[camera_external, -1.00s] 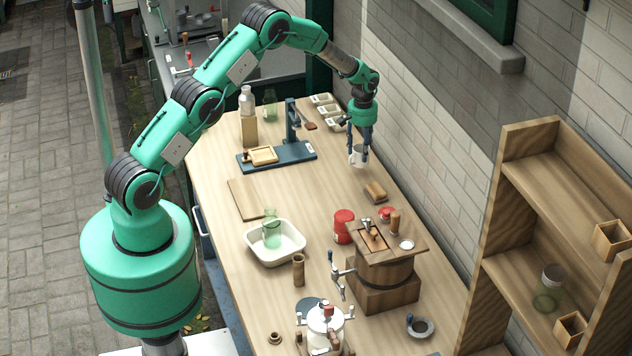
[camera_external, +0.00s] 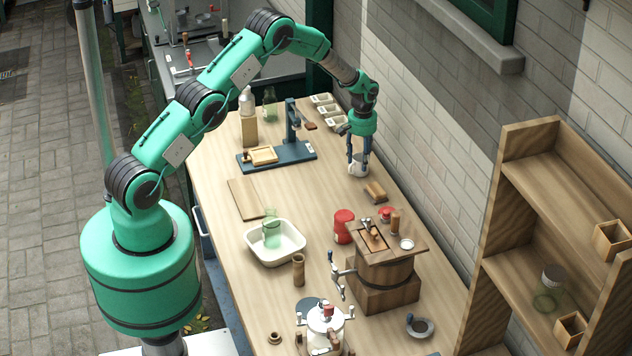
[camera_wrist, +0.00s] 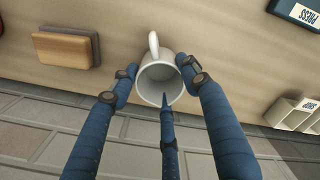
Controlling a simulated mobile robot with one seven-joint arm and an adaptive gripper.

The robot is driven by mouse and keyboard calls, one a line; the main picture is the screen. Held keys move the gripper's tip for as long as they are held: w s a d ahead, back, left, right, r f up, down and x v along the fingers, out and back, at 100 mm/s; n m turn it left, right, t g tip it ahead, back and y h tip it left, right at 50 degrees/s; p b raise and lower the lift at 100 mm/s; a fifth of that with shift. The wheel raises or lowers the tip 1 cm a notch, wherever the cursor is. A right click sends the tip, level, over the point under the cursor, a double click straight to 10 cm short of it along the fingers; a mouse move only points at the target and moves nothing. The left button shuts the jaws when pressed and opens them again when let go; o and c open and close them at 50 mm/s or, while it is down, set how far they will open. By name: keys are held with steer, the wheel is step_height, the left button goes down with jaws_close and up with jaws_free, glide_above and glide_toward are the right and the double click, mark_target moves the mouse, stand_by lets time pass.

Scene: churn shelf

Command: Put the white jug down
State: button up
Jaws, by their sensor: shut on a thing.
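The white jug (camera_external: 357,170) is between the fingers of my gripper (camera_external: 359,160), at the far right part of the wooden table (camera_external: 335,195), near the brick wall. In the wrist view the jug (camera_wrist: 160,82) is seen from above, with its handle at the top and its mouth open towards the camera. My gripper (camera_wrist: 160,84) is shut on it, with blue fingers on both sides and a third finger at the near rim. The jug is at or very close to the tabletop; I cannot tell whether its base touches.
A wooden block (camera_external: 375,192) lies just in front of the jug. Small white trays (camera_external: 328,110) stand behind it, and a blue press (camera_external: 280,155) stands to the left. A red can (camera_external: 343,226) and a wooden churn (camera_external: 385,275) are nearer. Bare tabletop lies left of the jug.

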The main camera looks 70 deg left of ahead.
steer(key=o, duration=1.3)
step_height(320, 180, up, 12)
steer(key=shift+r, duration=0.1)
steer(key=shift+r, duration=0.1)
stand_by(0.6)
